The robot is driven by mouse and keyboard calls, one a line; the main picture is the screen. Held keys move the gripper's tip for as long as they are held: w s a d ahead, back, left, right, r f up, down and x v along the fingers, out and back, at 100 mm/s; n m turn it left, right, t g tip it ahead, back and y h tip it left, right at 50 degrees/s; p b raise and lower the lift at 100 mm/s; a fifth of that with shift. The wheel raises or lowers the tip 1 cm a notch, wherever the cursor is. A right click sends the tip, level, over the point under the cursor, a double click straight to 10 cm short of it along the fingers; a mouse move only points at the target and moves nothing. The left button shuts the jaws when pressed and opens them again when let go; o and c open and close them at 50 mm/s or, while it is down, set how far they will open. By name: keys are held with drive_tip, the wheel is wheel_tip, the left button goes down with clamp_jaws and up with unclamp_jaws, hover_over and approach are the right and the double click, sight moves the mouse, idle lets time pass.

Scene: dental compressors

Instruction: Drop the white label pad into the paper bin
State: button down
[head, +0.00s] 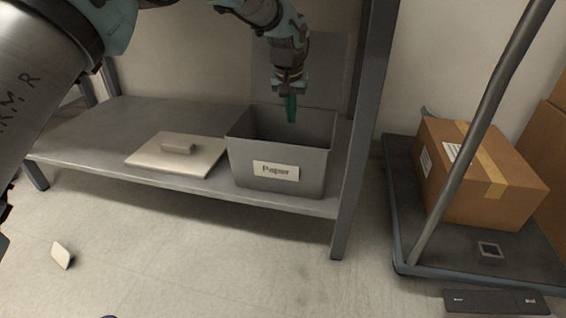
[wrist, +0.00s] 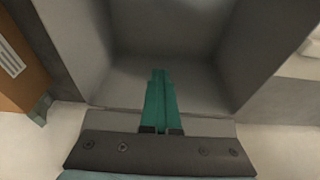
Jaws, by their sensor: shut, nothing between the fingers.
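The paper bin (head: 275,168) is a grey open box labelled "Paper" on the low grey shelf; it also fills much of the wrist view (wrist: 75,45). My gripper (head: 291,112) points down over the bin's opening, its green fingertips at about rim level. In the wrist view the fingers (wrist: 159,85) are shut together with nothing between them. The part of the bin's inside that shows looks empty. A small whitish flat block (head: 62,255), which looks like the white label pad, lies on the floor at the left, in front of the shelf and well away from the bin.
A pale lid with a handle (head: 178,152) lies on the shelf left of the bin. A shelf post (head: 362,130) stands just right of the bin. A trolley (head: 410,225) with a cardboard box (head: 480,175) stands at the right. The floor before the shelf is mostly clear.

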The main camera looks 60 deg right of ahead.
drive_tip(key=shift+f+b, duration=0.35)
drive_tip(key=shift+f, duration=0.35)
drive_tip(key=c, duration=1.1)
unclamp_jaws()
drive_tip(key=shift+r, duration=0.1)
drive_tip(key=p+v, duration=0.4)
drive_tip(key=v, duration=0.2)
drive_tip(key=s+a+p, duration=0.1)
drive_tip(key=a, duration=0.2)
drive_tip(key=s+a+p, duration=0.1)
drive_tip(key=a, duration=0.3)
drive_tip(key=s+a+f+p, duration=0.1)
drive_tip(key=a, duration=0.3)
drive_tip(key=shift+s+a+p, duration=0.15)
drive_tip(key=shift+s+p, duration=0.15)
drive_tip(key=shift+s, duration=0.05)
drive_tip(key=shift+w, duration=0.1)
